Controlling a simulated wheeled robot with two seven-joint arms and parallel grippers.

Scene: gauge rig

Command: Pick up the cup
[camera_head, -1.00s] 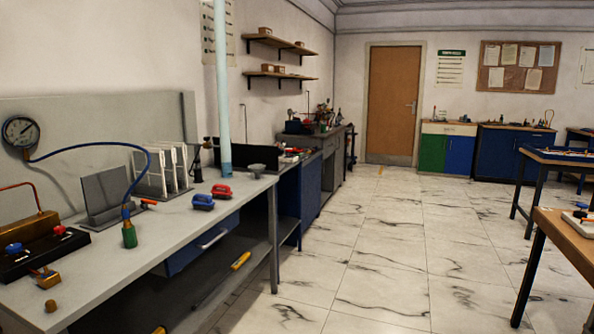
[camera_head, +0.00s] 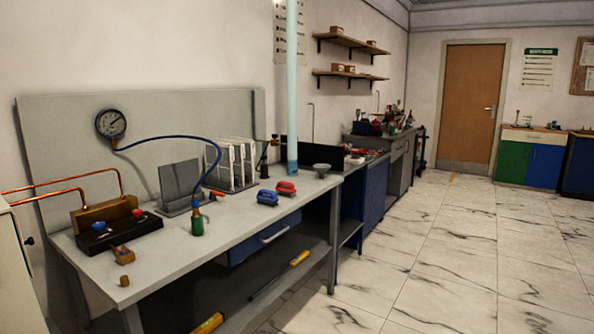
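No plain drinking cup can be made out for sure. A small grey, wide-rimmed, cup-like piece (camera_head: 321,169) stands at the far right end of the grey workbench (camera_head: 185,268); at this size I cannot tell if it is the cup. A small brown round piece (camera_head: 124,281) sits near the bench's front left edge. Neither of my grippers shows in this view.
On the bench are a black valve block (camera_head: 118,235), a green hose fitting (camera_head: 197,222), blue (camera_head: 267,197) and red (camera_head: 286,188) clamp-like pieces, and a white rack (camera_head: 232,165). A gauge (camera_head: 111,124) is behind. Open tiled floor (camera_head: 430,270) lies right.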

